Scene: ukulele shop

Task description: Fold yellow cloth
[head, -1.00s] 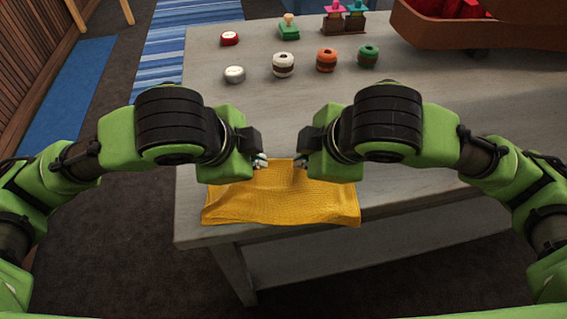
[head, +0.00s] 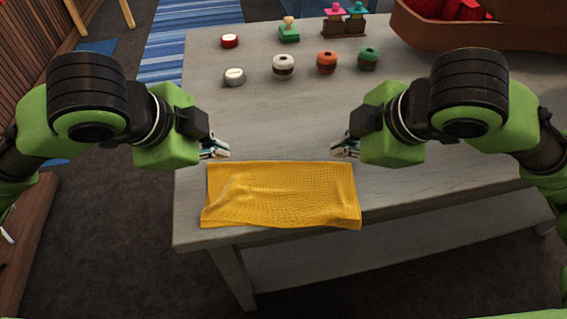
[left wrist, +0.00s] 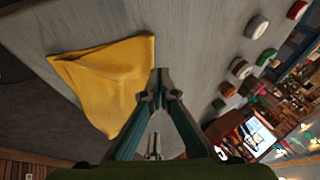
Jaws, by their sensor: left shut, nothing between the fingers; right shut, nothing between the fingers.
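The yellow cloth (head: 283,196) lies as a rough rectangle on the grey table near its front left edge, with small wrinkles and a raised fold at its left part. It also shows in the left wrist view (left wrist: 112,78). My left gripper (head: 222,149) is shut and empty above the table, just behind the cloth's far left corner. It shows in the left wrist view (left wrist: 158,76), apart from the cloth. My right gripper (head: 338,148) is shut and empty, just behind the cloth's far right corner. Neither gripper touches the cloth in the head view.
A red one (head: 230,40) and a brown tray (head: 470,35) stand farther back.

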